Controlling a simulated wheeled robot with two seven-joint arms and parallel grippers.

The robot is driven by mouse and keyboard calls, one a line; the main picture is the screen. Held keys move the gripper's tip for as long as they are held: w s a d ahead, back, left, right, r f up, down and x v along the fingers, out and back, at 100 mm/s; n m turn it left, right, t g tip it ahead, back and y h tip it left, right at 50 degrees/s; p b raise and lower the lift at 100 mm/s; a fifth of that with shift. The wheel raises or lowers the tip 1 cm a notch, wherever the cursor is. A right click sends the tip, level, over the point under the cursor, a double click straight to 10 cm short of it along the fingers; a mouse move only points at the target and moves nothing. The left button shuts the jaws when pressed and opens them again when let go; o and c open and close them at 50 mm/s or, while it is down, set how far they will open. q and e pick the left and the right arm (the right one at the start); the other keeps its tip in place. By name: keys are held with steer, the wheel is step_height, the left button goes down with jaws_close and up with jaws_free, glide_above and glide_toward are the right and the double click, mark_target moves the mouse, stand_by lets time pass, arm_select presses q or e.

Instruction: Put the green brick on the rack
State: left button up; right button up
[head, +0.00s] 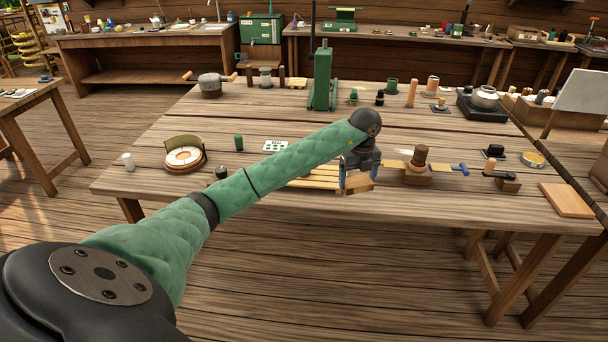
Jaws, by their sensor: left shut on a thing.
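My left gripper (359,178) is shut on a tan-brown block, the unfired green brick (357,184), near the table's front edge. The arm comes in from the left and the wrist hides the far side of the brick. A pale slatted wooden rack (318,180) lies just left of the gripper, partly covered by my forearm. The brick is at the rack's right end; I cannot tell whether they touch. My right gripper is out of view.
The wooden table (210,120) holds a round white-topped pan (184,158) at left, a green press (322,90) at the back, and a brown stamp on a block (418,165) right of the gripper. A flat wooden board (567,200) lies at right.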

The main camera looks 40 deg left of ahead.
arm_select(q)
steer(key=a+r+n, duration=0.4)
steer(key=a+n, duration=0.2)
steer(key=n, duration=0.7)
steer(key=shift+n, duration=0.3)
steer(key=w+a+f+p, duration=0.1)
steer(key=w+a+f, duration=0.1)
steer(key=w+a+f+p, duration=0.2)
steer(key=w+a, duration=0.1)
steer(key=w+a+f+p, duration=0.1)
steer(key=w+a+f, duration=0.2)
steer(key=shift+w+a, duration=0.1)
steer(key=shift+w, duration=0.05)
steer(key=shift+f+p, duration=1.1)
steer(key=shift+f, duration=0.8)
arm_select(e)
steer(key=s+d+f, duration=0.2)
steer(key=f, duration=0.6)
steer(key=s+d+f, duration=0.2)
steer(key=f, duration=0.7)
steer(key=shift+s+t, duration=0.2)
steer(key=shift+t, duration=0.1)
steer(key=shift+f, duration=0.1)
